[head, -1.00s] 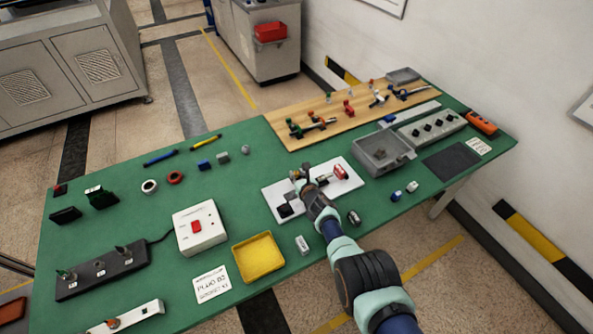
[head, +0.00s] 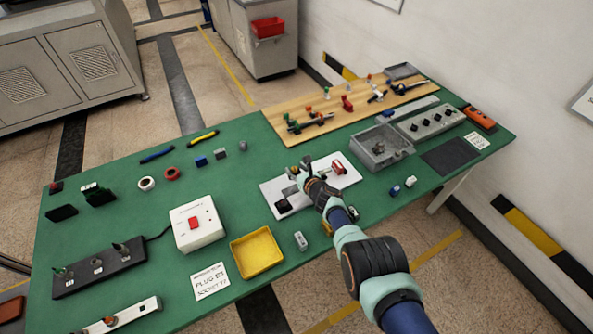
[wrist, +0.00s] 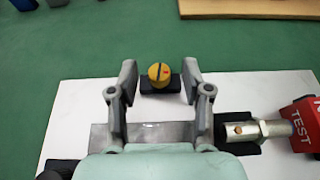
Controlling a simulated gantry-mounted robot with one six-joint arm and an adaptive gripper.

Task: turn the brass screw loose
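The brass screw (wrist: 159,74) has a round yellow head with a dark slot and a small red mark. It sits on a black block at the far edge of a white plate (wrist: 75,120) in the wrist view. In the head view the screw (head: 294,170) is small, just left of my gripper (head: 304,178). My gripper (wrist: 159,78) is open. Its two grey fingers stand one on each side of the screw, with a visible gap on both sides. I cannot tell the fingertips' height relative to the screw head.
A red TEST piece (wrist: 302,122) with a metal fitting lies right of my gripper on the plate. A yellow tray (head: 257,254) and a white box with a red switch (head: 196,224) stand to the left. A grey bin (head: 380,147) is at right.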

